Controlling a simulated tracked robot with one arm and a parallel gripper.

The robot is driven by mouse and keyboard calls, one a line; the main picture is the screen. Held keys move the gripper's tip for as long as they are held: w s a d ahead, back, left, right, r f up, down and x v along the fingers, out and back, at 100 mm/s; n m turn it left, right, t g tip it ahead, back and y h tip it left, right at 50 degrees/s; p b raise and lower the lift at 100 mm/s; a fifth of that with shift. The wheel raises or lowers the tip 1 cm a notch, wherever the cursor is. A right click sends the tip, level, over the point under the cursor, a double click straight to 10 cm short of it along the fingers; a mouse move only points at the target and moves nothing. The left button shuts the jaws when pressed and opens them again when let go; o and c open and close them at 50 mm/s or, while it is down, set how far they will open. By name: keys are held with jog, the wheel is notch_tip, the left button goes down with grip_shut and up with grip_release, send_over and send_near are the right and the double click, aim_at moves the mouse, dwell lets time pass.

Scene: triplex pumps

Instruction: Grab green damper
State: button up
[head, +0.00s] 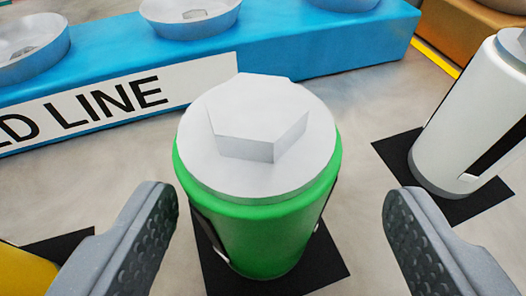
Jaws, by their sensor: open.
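The green damper (262,232) stands upright on a black square mat (325,267) in the middle of the head view. It has a silver round top with a raised hexagonal cap. My gripper (280,235) is open, with one grey padded finger to the left of the damper and one to the right. A clear gap shows between the damper and the right finger. The left finger looks closer to it. Neither finger appears to grip it.
A blue block (290,42) with silver round cups and a white sign reading "LD LINE" (120,100) lies behind. A white cylinder (465,125) stands on a black mat at right. A yellow object (22,272) is at lower left.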

jog(key=shift+a+b+x, duration=0.2)
jog(key=shift+b+x, duration=0.2)
jog(key=shift+x, duration=0.95)
jog(key=shift+a+b+x, duration=0.2)
jog(key=shift+b+x, duration=0.15)
jog(key=shift+x, duration=1.05)
jog(key=shift+s+f, duration=0.15)
jog(key=c, duration=1.3)
jog(key=shift+o, duration=0.2)
